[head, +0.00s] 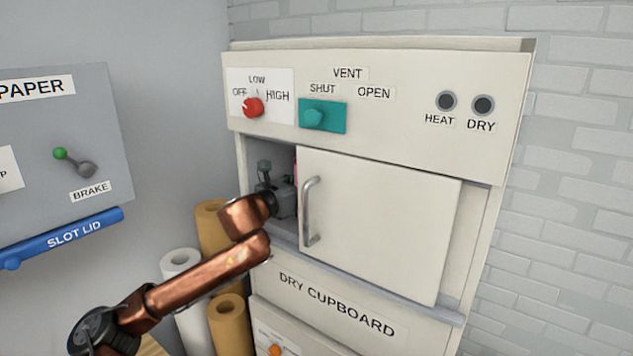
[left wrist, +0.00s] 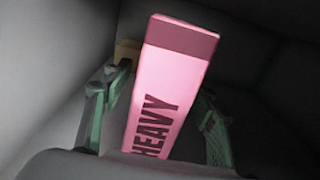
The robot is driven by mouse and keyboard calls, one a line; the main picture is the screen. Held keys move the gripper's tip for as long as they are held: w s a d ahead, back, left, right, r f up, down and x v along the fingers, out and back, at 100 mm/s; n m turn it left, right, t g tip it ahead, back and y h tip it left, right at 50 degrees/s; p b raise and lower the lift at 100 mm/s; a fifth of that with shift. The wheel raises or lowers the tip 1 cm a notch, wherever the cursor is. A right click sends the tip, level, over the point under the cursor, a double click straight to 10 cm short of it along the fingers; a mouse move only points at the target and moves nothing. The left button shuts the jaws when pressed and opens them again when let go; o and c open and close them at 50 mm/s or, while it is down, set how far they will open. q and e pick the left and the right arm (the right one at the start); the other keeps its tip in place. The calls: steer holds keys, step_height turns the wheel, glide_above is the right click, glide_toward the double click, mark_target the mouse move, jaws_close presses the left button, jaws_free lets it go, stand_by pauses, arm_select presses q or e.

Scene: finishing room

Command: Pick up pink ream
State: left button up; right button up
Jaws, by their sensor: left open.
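The pink ream (left wrist: 170,85) stands inside the dark cupboard, with a darker pink end and the word HEAVY on its face. In the head view only a thin pink strip of it (head: 296,166) shows beside the door's edge. My left gripper (left wrist: 167,88) is open, with one green-padded finger on each side of the ream. I cannot tell whether either finger touches it. In the head view my left gripper (head: 276,193) reaches into the cupboard opening, its front partly hidden by the door. My right gripper is not in view.
The dry cupboard's white door (head: 385,220) covers most of the opening, leaving a gap on the left. Its handle (head: 311,210) is close to my gripper. Paper rolls (head: 181,262) stand left of the cupboard. A grey paper unit (head: 60,150) hangs at left.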

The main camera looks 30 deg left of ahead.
arm_select(q)
steer(key=w+p, duration=0.2)
steer(key=w, duration=0.2)
steer(key=shift+w+d+f, duration=0.1)
steer(key=shift+w+f, duration=0.05)
steer(key=shift+w, duration=0.2)
steer(key=shift+w+f, duration=0.1)
steer(key=shift+w, duration=0.15)
steer(key=shift+s, duration=0.15)
jaws_close()
steer(key=shift+r, duration=0.2)
stand_by(0.3)
